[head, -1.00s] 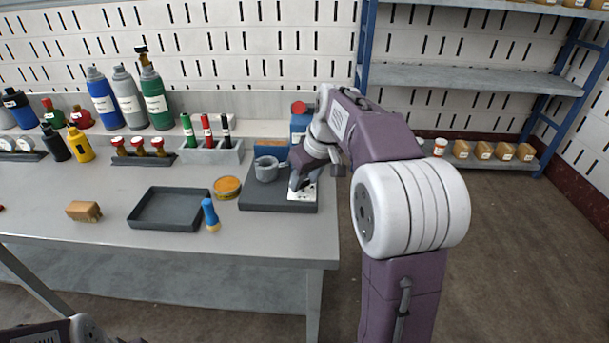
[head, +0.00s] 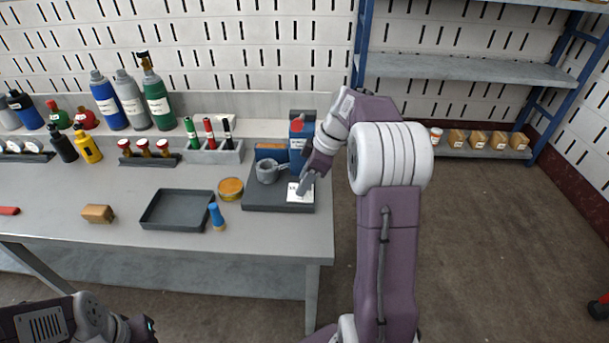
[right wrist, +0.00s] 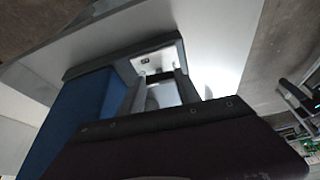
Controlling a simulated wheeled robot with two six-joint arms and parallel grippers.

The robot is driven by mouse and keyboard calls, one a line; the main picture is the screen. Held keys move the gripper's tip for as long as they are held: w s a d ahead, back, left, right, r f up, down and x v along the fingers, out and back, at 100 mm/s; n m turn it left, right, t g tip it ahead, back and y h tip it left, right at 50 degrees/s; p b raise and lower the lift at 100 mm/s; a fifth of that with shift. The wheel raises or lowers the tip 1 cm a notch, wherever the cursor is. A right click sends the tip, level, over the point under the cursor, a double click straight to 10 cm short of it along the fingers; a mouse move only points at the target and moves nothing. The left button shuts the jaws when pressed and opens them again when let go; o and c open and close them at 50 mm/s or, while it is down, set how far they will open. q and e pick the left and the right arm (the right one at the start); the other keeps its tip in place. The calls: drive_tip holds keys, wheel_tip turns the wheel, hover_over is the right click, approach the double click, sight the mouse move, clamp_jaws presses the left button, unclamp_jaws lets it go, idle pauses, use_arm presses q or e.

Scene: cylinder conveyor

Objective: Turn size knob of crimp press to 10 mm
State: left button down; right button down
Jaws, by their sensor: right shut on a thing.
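The crimp press has a dark base (head: 262,208), a grey ring-shaped die (head: 268,171) and a blue column (head: 297,143) with a red spot. A white dial plate (head: 299,197) with dark marks lies at the right of the base. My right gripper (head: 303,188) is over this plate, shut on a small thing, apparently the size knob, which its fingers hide. The knob's setting cannot be read. The right wrist view shows the plate (right wrist: 144,62) and blue body (right wrist: 88,112) dimly. Part of my left arm is at the lower left; its gripper (head: 146,328) shows only partly.
A dark tray (head: 150,222), an orange-topped tin (head: 230,188), a blue-handled tool (head: 216,216) and a brown block (head: 97,214) are left of the press. Bottles (head: 104,100) stand behind. Floor is open right of the table.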

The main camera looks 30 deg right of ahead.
drive_tip(key=shift+r+n+p, duration=0.1)
drive_tip(key=shift+n+p, duration=0.2)
drive_tip(key=shift+n, duration=0.1)
idle(0.3)
drive_tip(key=c, duration=0.8)
unclamp_jaws()
drive_tip(key=shift+c, duration=0.2)
drive_tip(key=p+v, duration=0.3)
drive_tip(key=v, duration=0.6)
drive_tip(key=shift+w, duration=0.15)
